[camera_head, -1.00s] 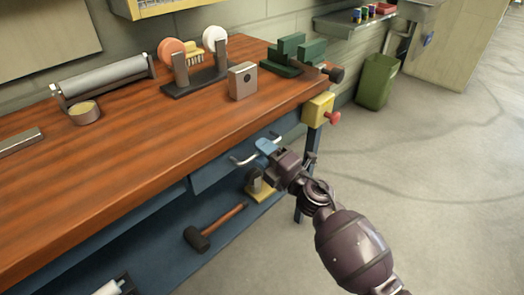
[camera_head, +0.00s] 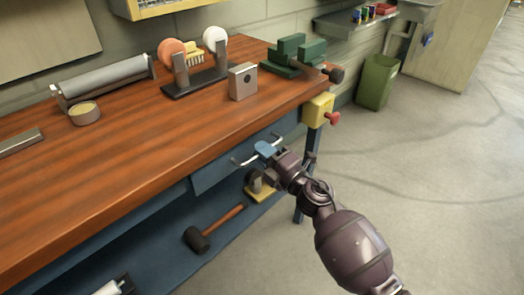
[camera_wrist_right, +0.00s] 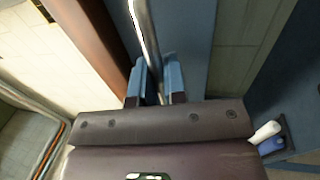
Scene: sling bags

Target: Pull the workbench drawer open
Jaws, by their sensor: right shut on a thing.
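The workbench drawer (camera_head: 213,172) is a blue front under the wooden top, with a curved metal bar handle (camera_head: 240,162). My right gripper (camera_head: 264,150) is at the handle, its blue fingertips closed around the bar. In the right wrist view the metal handle (camera_wrist_right: 145,30) runs down between the two blue fingers of the gripper (camera_wrist_right: 158,80). The drawer front looks about flush with the bench frame. My left gripper is not in view.
The wooden bench top (camera_head: 130,150) carries a roller, a tape stand, a metal block and a green vise (camera_head: 295,55). A yellow box with a red knob (camera_head: 318,110) sits at the bench corner. A hammer (camera_head: 205,236) lies on the lower shelf.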

